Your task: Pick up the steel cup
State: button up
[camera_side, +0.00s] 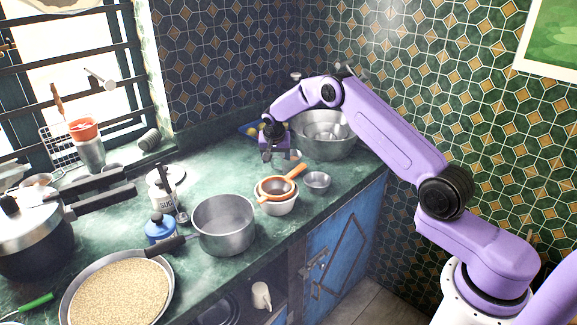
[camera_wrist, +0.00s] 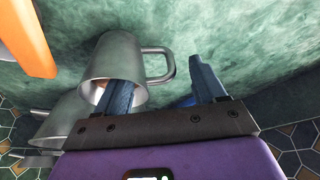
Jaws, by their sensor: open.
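The steel cup (camera_wrist: 112,62) shows in the wrist view. Its mouth faces the camera and its loop handle sticks out to the right. My gripper (camera_wrist: 157,80) is open. Its left finger overlaps the cup's mouth and its right finger is to the right of the handle, so the handle shows between them. I cannot tell whether the left finger touches the cup. In the side view my gripper (camera_side: 267,156) is low over the back of the green counter, and I cannot pick out the cup clearly there.
A large steel bowl (camera_side: 340,148) stands right behind my gripper. An orange-handled strainer (camera_side: 268,189) rests on a pale bowl, beside a small steel bowl (camera_side: 317,180). A pot (camera_side: 223,226) and a pan of grain (camera_side: 120,296) stand nearer. The green counter (camera_side: 215,172) is clear left of my gripper.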

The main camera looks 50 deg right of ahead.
jog(key=c, duration=1.3)
jog(key=shift+r, duration=0.15)
notch_tip(320, 180, up, 10)
jog(key=f, duration=0.1)
jog(key=a, duration=0.7)
jog(key=s+a, duration=0.1)
jog(key=a, duration=1.4)
jog(key=shift+s+f, duration=0.15)
jog(key=shift+s, duration=0.2)
